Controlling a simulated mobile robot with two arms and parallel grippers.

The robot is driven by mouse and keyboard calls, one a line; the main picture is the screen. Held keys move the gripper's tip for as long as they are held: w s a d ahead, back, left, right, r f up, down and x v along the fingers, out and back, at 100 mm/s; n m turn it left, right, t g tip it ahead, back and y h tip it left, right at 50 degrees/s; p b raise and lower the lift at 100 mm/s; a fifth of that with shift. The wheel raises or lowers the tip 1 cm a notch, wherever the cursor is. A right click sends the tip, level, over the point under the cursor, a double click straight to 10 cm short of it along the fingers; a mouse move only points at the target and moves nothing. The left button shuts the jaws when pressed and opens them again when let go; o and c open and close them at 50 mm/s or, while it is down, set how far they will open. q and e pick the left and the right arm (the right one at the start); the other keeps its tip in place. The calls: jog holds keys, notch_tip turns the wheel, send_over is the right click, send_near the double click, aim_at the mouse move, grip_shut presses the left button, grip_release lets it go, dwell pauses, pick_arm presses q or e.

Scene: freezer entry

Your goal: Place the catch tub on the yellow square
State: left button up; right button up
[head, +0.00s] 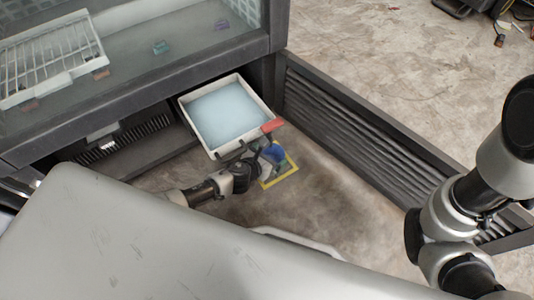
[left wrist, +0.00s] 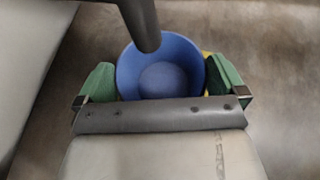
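The blue catch tub (left wrist: 160,68) is round and empty inside, and fills the gap between the two green fingers of my left gripper (left wrist: 162,82). The fingers appear to press on its sides. In the head view the catch tub (head: 273,152) shows small and partly covered by my wrist and gripper (head: 270,160). The yellow square (head: 292,173) is an outline on the floor beneath and beside the tub. A strip of yellow shows behind the tub in the left wrist view. I cannot tell whether the tub touches the floor. My right gripper is out of view.
A white drawer (head: 243,86) with a pale blue bottom stands open above the square, a red piece (head: 271,125) at its corner. A dark slatted panel (head: 350,135) bounds the right side. A glass-fronted compartment (head: 150,50) holds a white wire basket (head: 50,60).

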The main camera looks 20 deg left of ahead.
pick_arm(q)
jog(key=shift+r, duration=0.2)
jog(key=p+v, duration=0.3)
jog(key=v, duration=0.1)
jog(key=shift+s+r, duration=0.15)
jog(key=shift+r, duration=0.15)
jog(key=s+a, duration=0.1)
jog(key=s, duration=0.2)
jog(key=s+a, duration=0.1)
jog(key=s, duration=0.3)
jog(key=s+a, duration=0.1)
jog(key=s, duration=0.2)
jog(key=shift+s+a+f, duration=0.15)
jog(key=shift+s+a, duration=0.4)
jog(key=shift+s, duration=0.4)
